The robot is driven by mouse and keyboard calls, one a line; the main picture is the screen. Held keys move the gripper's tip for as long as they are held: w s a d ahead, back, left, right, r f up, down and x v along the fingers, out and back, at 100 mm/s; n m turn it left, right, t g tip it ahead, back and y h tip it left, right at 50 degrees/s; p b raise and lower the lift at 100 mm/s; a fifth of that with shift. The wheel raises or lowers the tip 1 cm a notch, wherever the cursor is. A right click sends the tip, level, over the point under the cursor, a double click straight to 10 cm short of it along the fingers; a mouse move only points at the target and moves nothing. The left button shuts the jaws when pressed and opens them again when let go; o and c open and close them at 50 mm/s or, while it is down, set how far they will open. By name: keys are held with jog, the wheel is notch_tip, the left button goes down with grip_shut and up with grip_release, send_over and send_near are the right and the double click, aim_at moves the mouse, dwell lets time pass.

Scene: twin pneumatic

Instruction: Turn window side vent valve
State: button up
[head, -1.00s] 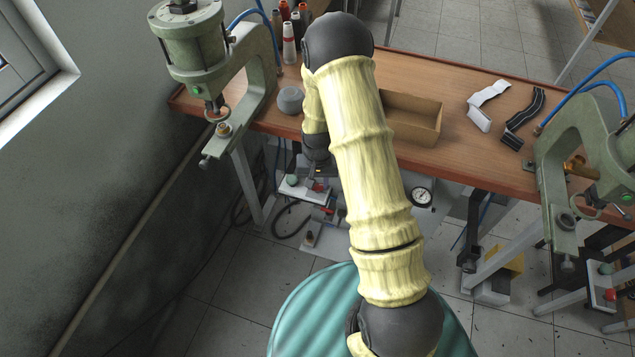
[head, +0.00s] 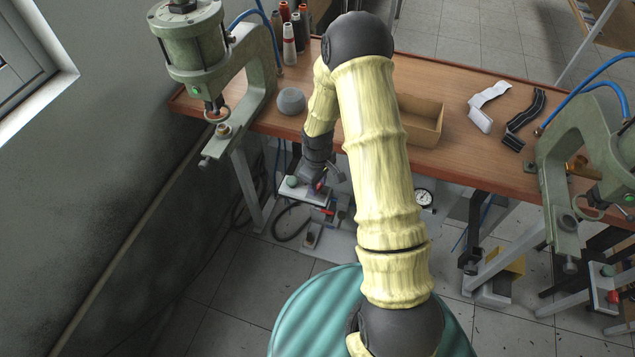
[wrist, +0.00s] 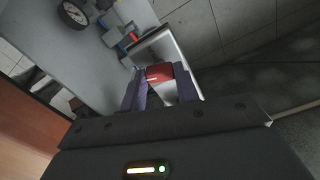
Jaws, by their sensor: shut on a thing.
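The window side vent valve has a red handle (wrist: 159,73) on a white box (head: 306,195) with a green button, below the left end of the bench. My gripper (wrist: 162,88) is shut on the red handle, with one dark finger on each side of it. In the head view my gripper (head: 318,184) is at the white box, and only a bit of red shows there. The handle's exact angle is hard to tell.
A grey panel (head: 330,237) beside the box carries a second red lever (head: 331,211), blue fittings and a gauge (head: 425,198). The wooden bench (head: 470,160) is above. A green press (head: 190,50) stands at its left end, another (head: 570,150) at its right.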

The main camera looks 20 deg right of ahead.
aim_at(318, 186)
jog(key=shift+n, duration=1.7)
jog(key=o, duration=1)
notch_tip(318, 186, up, 17)
jog(key=shift+r, duration=0.2)
